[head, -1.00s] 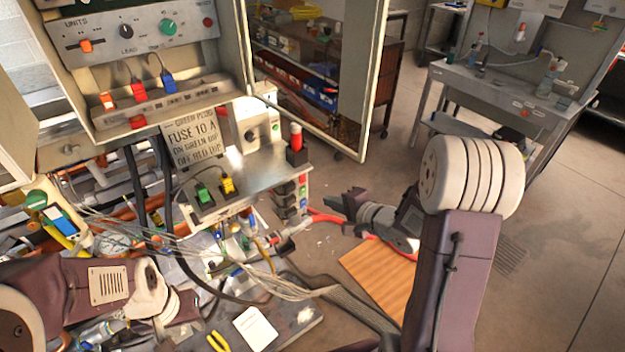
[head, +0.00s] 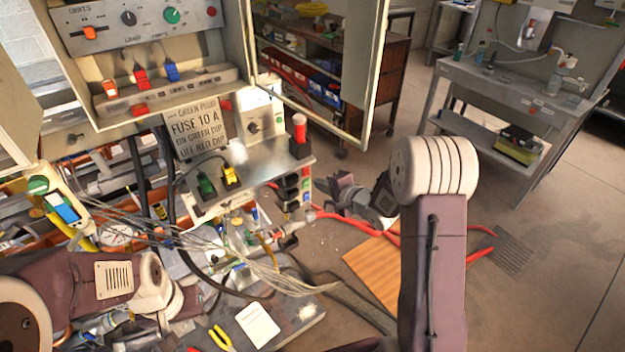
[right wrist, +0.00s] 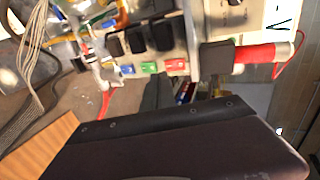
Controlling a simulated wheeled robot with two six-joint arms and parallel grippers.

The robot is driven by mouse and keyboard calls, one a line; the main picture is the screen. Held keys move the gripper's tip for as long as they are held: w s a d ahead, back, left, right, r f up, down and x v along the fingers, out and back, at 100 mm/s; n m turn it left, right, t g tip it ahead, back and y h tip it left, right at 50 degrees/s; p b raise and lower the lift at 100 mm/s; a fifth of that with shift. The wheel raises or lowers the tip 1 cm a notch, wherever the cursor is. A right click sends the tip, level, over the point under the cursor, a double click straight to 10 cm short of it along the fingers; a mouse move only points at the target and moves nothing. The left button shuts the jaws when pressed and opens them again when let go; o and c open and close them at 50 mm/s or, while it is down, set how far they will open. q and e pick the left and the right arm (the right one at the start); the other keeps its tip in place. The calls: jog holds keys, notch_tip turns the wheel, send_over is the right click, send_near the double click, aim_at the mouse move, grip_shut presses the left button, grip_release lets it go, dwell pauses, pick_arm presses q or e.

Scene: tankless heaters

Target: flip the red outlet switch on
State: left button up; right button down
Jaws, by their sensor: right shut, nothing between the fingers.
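The red switch (head: 306,171) is the top one of a small column of coloured switches on the right end of the metal bench, beside black outlets (head: 289,188). In the right wrist view the red switch (right wrist: 175,64) sits beside the green (right wrist: 149,67) and blue (right wrist: 127,70) ones; its on or off position cannot be told. My right gripper (head: 322,186) is shut and empty, just right of the switch column and apart from it. In the right wrist view its dark fingers (right wrist: 158,92) show below the switches. My left arm is at the lower left; its fingers cannot be made out.
The open cabinet door (head: 375,70) hangs above and right. Loose wires and tools clutter the left.

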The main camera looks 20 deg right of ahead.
aim_at(307, 175)
jog(key=shift+w+a+f, duration=0.1)
jog(key=shift+w+a, duration=0.15)
jog(key=shift+w, duration=0.45)
jog(key=shift+w+a+f, duration=0.15)
jog(key=shift+w+a, duration=0.1)
jog(key=shift+w, duration=0.45)
jog(key=shift+w+a+f, duration=0.1)
jog(key=shift+w+a, duration=0.15)
jog(key=shift+w, duration=0.45)
